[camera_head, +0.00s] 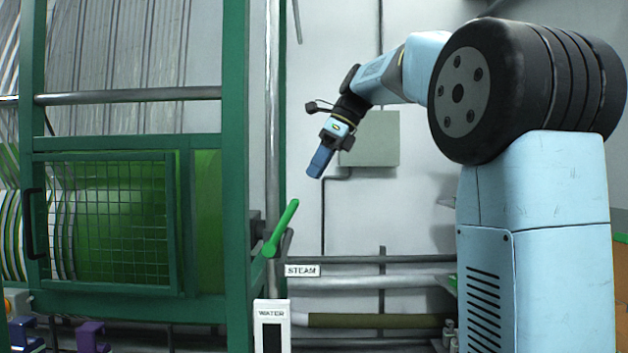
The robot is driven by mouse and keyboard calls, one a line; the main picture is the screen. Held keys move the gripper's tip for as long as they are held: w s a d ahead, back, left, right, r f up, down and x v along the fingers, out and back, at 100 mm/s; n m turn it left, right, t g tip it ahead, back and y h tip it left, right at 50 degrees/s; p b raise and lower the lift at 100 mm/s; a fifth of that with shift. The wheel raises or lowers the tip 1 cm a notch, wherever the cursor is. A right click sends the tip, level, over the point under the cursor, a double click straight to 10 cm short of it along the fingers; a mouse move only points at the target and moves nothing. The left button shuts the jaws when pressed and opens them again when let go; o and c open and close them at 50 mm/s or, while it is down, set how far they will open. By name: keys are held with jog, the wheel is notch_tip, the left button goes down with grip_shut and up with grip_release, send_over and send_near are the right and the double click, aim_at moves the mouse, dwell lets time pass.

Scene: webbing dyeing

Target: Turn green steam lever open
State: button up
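The green steam lever (283,227) is a bright green handle beside the machine's green frame post. It is tilted, its free end up and to the right and its pivot at lower left. A white STEAM label (302,270) sits just below it. My gripper (320,164) is in the air above and to the right of the lever's upper end, apart from it, pointing down and slightly left. Its blue fingers show as one narrow block, and I cannot see whether there is a gap between them. Nothing is seen in its grip.
The green machine frame (235,150) with a mesh door (108,220) fills the left. A grey wall box (371,138) is behind my gripper. Horizontal pipes (400,283) run low along the wall. A white WATER gauge (271,325) stands below the lever. Purple and blue items are at lower left.

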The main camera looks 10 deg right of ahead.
aim_at(285, 220)
jog(key=s+f+n, duration=0.2)
jog(key=s, duration=0.1)
jog(key=s+f+n+t+h, duration=0.1)
jog(key=s+f+n, duration=0.1)
jog(key=s, duration=0.1)
jog(key=s+d+f+n, duration=0.1)
jog(key=s+n, duration=0.1)
jog(key=s, duration=0.1)
jog(key=shift+f+h, duration=0.4)
grip_shut()
jog(key=s+a+f+n+g+y, duration=0.1)
jog(key=s+f+n, duration=0.7)
jog(key=f, duration=0.3)
jog(key=s+a+f+n+y, duration=0.1)
jog(key=s+f+n, duration=0.7)
jog(key=f, duration=0.4)
jog(key=w+a+r+m+y, duration=0.3)
jog(key=w+r+y, duration=0.3)
jog(key=w+y, duration=0.35)
jog(key=w+d+r+m+t+y, duration=0.3)
jog(key=w+d+t+y, duration=0.3)
jog(key=w+d+t, duration=0.5)
jog(key=w+a+r, duration=0.2)
jog(key=a+r, duration=0.1)
jog(key=a, duration=0.2)
jog(key=w+a+r+g, duration=0.1)
jog(key=w+a+r, duration=0.2)
jog(key=a, duration=0.2)
jog(key=shift+r+g, duration=0.3)
